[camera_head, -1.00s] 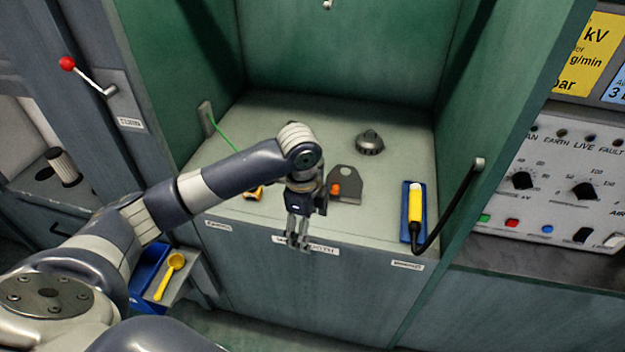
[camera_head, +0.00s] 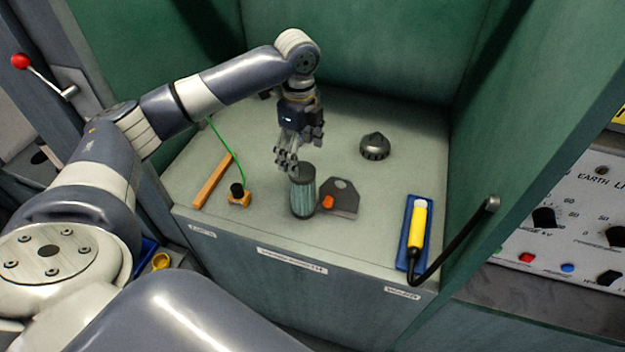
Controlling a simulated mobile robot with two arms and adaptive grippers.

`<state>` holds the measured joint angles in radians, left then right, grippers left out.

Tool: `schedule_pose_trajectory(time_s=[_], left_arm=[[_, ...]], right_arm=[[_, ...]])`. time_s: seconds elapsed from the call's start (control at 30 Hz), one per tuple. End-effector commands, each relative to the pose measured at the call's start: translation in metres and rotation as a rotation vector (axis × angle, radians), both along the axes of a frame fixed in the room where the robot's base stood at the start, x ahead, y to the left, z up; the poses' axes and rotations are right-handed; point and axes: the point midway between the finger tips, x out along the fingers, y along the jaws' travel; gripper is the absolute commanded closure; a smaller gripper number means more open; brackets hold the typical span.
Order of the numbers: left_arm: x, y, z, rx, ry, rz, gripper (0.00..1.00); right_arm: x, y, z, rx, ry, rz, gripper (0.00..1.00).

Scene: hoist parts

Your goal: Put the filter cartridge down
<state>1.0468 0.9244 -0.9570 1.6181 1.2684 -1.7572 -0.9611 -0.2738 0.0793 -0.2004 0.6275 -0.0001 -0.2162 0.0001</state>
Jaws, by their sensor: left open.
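The filter cartridge (camera_head: 302,195), a ribbed grey-green cylinder with a dark top, stands upright on the bench inside the green cabinet, near the bench's front edge. My left gripper (camera_head: 287,160) is open and empty, with its fingers pointing down just above and slightly left of the cartridge's top. Whether a fingertip touches the cartridge cannot be told from this view. My right gripper is not in view.
A grey plate with an orange knob (camera_head: 341,197) lies right beside the cartridge. A dark round cap (camera_head: 375,146), a yellow-handled tool in a blue tray (camera_head: 416,235), a wooden strip (camera_head: 212,181) and a green-wired block (camera_head: 239,195) are around it. The bench's right middle is clear.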

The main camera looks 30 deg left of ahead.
Motion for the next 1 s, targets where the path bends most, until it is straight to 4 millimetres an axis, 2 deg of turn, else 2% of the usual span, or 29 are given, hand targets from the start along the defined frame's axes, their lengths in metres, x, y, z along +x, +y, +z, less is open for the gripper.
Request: schedule_pose_trajectory(time_s=[0.1,0.2,0.3,0.43,0.57,0.8,1.0], left_arm=[[-0.002,0.0,-0.018,0.002,0.006,0.001,0.21],[-0.002,0.0,-0.034,0.001,0.006,0.0,0.21],[-0.001,0.0,-0.045,0.001,0.003,0.001,0.21],[-0.001,-0.001,-0.054,0.001,0.003,-0.001,0.21],[-0.001,-0.005,-0.068,0.002,0.005,-0.001,0.21],[0.0,-0.006,-0.1,0.002,0.002,0.0,0.21],[0.0,-0.006,-0.104,0.002,0.0,-0.001,0.21]], right_arm=[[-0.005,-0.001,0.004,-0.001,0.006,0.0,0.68],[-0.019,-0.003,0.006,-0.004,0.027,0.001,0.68],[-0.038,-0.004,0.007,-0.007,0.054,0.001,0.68],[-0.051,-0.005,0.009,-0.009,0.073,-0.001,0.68],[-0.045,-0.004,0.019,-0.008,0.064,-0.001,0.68],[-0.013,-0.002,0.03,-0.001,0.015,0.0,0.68],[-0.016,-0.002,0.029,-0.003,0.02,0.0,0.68]])
